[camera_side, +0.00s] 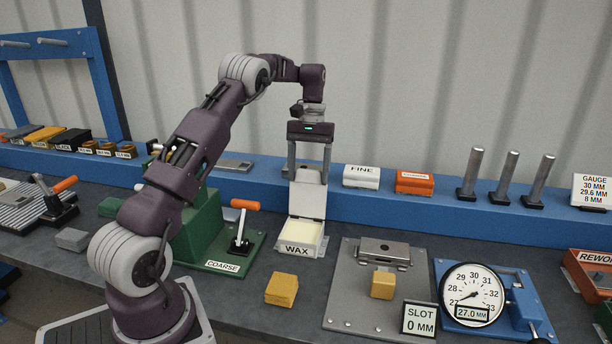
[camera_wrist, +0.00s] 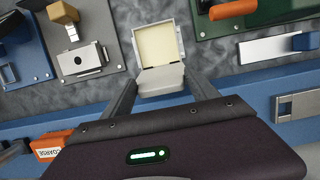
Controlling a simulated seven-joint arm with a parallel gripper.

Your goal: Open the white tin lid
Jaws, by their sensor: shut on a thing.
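The white tin (camera_side: 309,249), labelled WAX, stands on the bench with its pale cream inside showing. Its white lid (camera_side: 307,201) is raised at the back, standing up from the tin's rear edge. My gripper (camera_side: 308,178) is above the lid, pointing down, with its fingers wide apart and closed on the lid's two sides. In the wrist view the lid (camera_wrist: 160,80) sits between the fingertips, and the open tin (camera_wrist: 159,45) lies beyond it. The exact finger contact is small and partly hidden.
The green COARSE fixture (camera_side: 222,250) with an orange-handled lever stands left of the tin. A grey plate (camera_side: 350,300) with a metal bracket is at right. A tan block (camera_side: 281,289) lies in front. The blue rail (camera_side: 400,205) behind carries FINE and orange blocks.

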